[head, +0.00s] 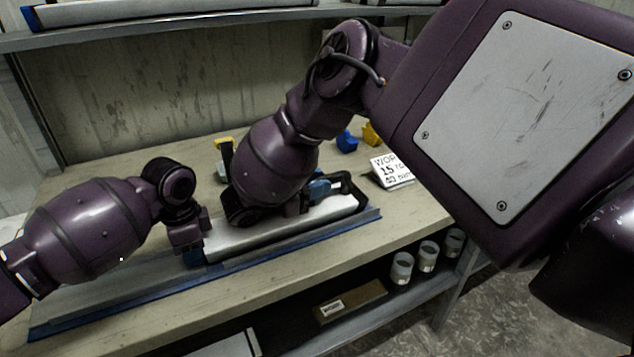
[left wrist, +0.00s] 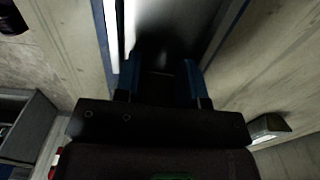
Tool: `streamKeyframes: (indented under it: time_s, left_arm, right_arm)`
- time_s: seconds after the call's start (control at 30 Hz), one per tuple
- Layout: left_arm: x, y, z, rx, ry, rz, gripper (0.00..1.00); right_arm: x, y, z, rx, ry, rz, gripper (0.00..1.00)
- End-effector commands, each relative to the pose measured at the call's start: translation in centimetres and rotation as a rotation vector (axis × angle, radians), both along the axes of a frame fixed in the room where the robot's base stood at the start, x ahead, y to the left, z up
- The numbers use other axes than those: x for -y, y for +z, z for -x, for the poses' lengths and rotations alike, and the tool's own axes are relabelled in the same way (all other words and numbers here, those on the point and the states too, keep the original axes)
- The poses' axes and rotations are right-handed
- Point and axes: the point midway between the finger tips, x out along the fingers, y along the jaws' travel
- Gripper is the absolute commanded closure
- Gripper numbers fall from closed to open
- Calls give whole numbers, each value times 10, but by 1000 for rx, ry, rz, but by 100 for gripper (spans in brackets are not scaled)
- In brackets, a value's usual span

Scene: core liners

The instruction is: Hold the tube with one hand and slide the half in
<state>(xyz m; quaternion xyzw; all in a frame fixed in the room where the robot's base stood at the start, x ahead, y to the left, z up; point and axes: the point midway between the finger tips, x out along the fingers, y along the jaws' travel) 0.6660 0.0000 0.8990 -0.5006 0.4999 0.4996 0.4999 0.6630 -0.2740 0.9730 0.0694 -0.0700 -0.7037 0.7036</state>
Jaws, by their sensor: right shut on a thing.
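A long silver-white tube piece (head: 285,228) lies in a long blue-edged grey channel (head: 110,284) on the bench. A black handle-like end piece (head: 350,190) sits at its right end. My left gripper (head: 192,258) points down over the channel at the tube's left end. Its blue fingers stand apart in the left wrist view (left wrist: 152,80), with dark shadow and shiny metal between and beyond them. Contact there is unclear. My right gripper (head: 318,187) is shut on the black end piece; my arm hides part of the grip. I cannot tell tube and half apart.
A small sign (head: 391,171) stands at the bench's right, with blue (head: 347,140) and yellow (head: 372,134) bins behind. Jars (head: 402,268) and a brown box (head: 350,300) are on the lower shelf. The bench front (head: 240,295) is clear.

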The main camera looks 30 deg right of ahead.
Motion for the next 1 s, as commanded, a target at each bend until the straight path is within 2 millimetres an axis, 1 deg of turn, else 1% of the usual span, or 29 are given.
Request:
streamKeyframes:
  time_s: [0.27,0.8,1.0]
  left_arm:
    - [-3,-1,0,-1,0,0,63]
    - [-28,-1,0,-2,1,0,63]
    - [-31,1,0,-1,0,0,63]
  right_arm:
    - [0,-2,0,-1,0,-2,100]
    - [0,-2,0,-1,0,-2,100]
    - [0,-2,0,-1,-1,-2,100]
